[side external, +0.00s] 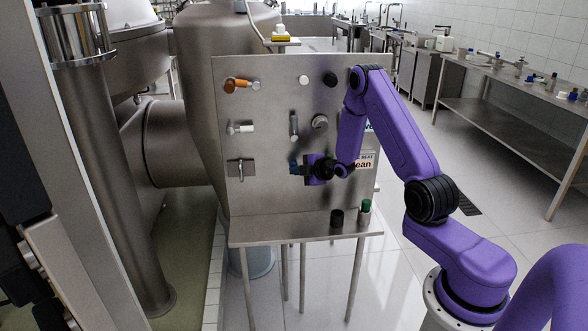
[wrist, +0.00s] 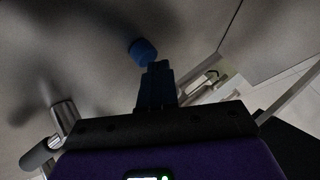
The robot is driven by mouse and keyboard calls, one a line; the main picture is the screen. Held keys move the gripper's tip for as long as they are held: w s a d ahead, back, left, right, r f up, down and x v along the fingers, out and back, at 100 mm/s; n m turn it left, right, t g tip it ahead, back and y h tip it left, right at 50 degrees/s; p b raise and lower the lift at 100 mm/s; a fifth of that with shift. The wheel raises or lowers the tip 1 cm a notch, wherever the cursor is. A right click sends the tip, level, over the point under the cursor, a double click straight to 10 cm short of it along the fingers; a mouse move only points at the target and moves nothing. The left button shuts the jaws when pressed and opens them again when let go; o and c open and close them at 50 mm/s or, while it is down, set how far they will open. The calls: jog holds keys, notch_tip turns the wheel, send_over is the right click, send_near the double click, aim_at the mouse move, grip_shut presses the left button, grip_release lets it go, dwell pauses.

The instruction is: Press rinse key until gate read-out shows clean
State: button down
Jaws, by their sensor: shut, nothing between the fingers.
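A steel panel (side external: 265,190) stands upright in the side view. A small blue key (side external: 293,167) shows on it at the tips of my gripper (side external: 304,168); the blue round key also shows in the wrist view (wrist: 142,50). My gripper (wrist: 157,68) is shut and empty, its dark fingertips just below the key there; I cannot tell whether they touch it. The pale read-out (side external: 364,161) on the right of the panel is partly hidden by my arm; the letters "ean" show.
Around the panel are an orange-handled lever (side external: 240,85), a white-handled one (side external: 240,128), a latch (side external: 241,169), a vertical handle (side external: 294,126) and knobs (side external: 320,121). A black piece (side external: 337,217) and a green-topped piece (side external: 365,207) stand on the shelf (side external: 280,229).

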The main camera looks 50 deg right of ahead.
jog(key=shift+s+a, duration=0.5)
jog(key=shift+s+a, duration=1.75)
jog(key=shift+s, duration=0.05)
jog(key=shift+a, duration=0.1)
jog(key=s+a+r+g+y, duration=0.1)
jog(key=s+a+r+g, duration=0.15)
jog(key=a, duration=0.45)
jog(key=s+a+r+g+y, duration=0.1)
jog(key=s+a+r+g, duration=0.15)
jog(key=a, duration=0.45)
jog(key=s+a+r+g+y, duration=0.2)
jog(key=s+a, duration=0.1)
jog(key=a, duration=0.4)
jog(key=s+a+r+g+h, duration=0.1)
jog(key=s+r+g, duration=0.2)
jog(key=s, duration=1.1)
jog(key=s+r+g+h, duration=0.1)
jog(key=s+r, duration=0.3)
jog(key=s, duration=1)
jog(key=shift+s+a+m+g, duration=0.2)
jog(key=shift+a+m+g, duration=0.15)
jog(key=shift+g, duration=0.55)
